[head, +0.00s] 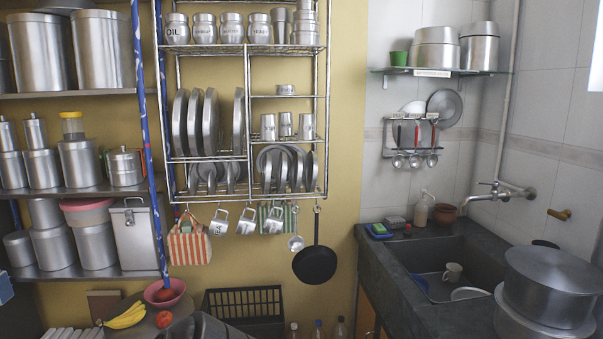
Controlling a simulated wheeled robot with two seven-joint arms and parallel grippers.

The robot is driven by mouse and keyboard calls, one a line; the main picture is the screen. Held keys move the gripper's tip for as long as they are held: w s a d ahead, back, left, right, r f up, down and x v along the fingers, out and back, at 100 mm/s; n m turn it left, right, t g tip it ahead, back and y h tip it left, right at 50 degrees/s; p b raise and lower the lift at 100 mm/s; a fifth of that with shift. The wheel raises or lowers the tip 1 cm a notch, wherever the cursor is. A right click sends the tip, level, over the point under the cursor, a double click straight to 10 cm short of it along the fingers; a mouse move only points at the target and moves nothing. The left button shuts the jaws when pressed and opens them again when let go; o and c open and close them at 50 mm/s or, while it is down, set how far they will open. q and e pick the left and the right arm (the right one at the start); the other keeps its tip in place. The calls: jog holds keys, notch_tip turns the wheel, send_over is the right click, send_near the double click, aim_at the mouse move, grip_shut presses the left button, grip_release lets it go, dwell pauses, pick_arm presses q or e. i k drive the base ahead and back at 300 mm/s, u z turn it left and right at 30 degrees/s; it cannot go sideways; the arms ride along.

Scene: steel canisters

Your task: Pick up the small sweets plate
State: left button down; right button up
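Steel plates stand on edge in the wire wall rack (248,47). Large plates (194,122) stand in its middle left section. Smaller plates (297,170) stand in the lower right section, overlapping each other. More small plates (215,176) stand at the lower left. I cannot tell which one is the small sweets plate. Neither of my grippers shows in the head view.
Cups and a black pan (314,264) hang under the rack. Shelves with steel canisters (100,50) stand at left, beside a blue post (148,130). A stone sink (440,270) and large pots (550,285) are at right. Bananas (126,316) lie low at left.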

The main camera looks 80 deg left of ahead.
aim_at(311, 168)
jog(key=u, duration=2.9)
jog(key=i, duration=1.7)
jog(key=u, duration=0.1)
